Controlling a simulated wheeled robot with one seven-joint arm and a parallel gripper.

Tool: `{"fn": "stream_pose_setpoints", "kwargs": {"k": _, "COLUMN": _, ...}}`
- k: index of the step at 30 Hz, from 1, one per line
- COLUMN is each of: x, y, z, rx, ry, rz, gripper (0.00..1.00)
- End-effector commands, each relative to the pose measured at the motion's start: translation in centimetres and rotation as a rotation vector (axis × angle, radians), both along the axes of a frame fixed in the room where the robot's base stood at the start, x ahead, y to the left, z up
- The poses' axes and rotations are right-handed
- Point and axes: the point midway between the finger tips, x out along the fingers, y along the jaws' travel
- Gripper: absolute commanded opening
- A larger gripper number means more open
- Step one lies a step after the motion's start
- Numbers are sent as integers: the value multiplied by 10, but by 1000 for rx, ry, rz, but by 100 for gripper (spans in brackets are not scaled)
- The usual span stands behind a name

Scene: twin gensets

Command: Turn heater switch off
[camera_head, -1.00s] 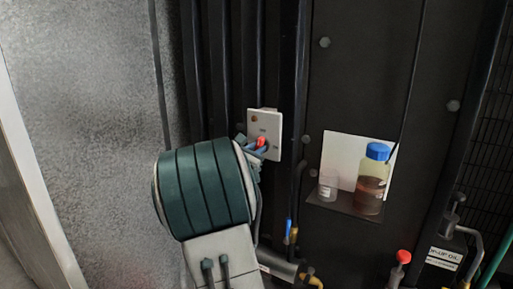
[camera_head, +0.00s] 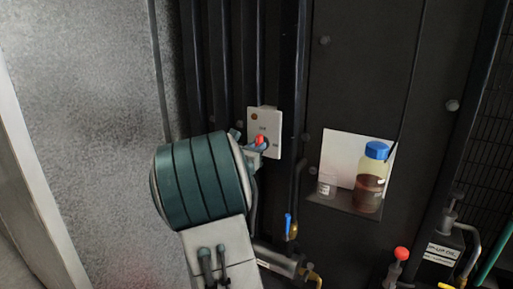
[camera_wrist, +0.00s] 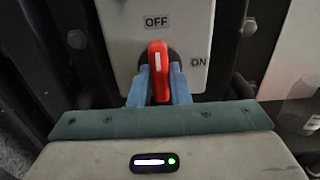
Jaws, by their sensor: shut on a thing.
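The heater switch is a red rotary handle (camera_wrist: 158,68) on a pale switch plate (camera_wrist: 185,22). The plate has OFF printed above the handle and ON to its right. In the wrist view the handle stands nearly upright, its white mark toward OFF. My gripper (camera_wrist: 158,88) has its blue fingers on both sides of the handle and is shut on it. In the head view the red handle (camera_head: 260,140) shows on the plate (camera_head: 264,120), with my gripper (camera_head: 258,147) at it. My wrist hides part of the plate's lower left.
A shelf (camera_head: 345,207) right of the switch holds a blue-capped bottle (camera_head: 371,178) and a small clear cup (camera_head: 327,184). Dark vertical pipes (camera_head: 290,80) run beside the plate. A red-knobbed lever (camera_head: 401,254) and a blue-handled valve (camera_head: 288,225) are lower down.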

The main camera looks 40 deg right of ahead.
Motion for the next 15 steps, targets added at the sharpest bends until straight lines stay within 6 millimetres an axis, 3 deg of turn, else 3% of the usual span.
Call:
{"fn": "stream_pose_setpoints", "kwargs": {"k": 1, "x": 0, "y": 0, "z": -1, "rx": 0, "ry": 3, "rz": 0, "gripper": 0}}
{"fn": "stream_pose_setpoints", "kwargs": {"k": 2, "x": 0, "y": 0, "z": -1, "rx": 0, "ry": 3, "rz": 0, "gripper": 22}}
{"fn": "stream_pose_setpoints", "kwargs": {"k": 4, "x": 0, "y": 0, "z": -1, "rx": 0, "ry": 3, "rz": 1, "gripper": 38}}
{"fn": "stream_pose_setpoints", "kwargs": {"k": 15, "x": -1, "y": 6, "z": 0, "rx": 0, "ry": -1, "rz": 2, "gripper": 38}}
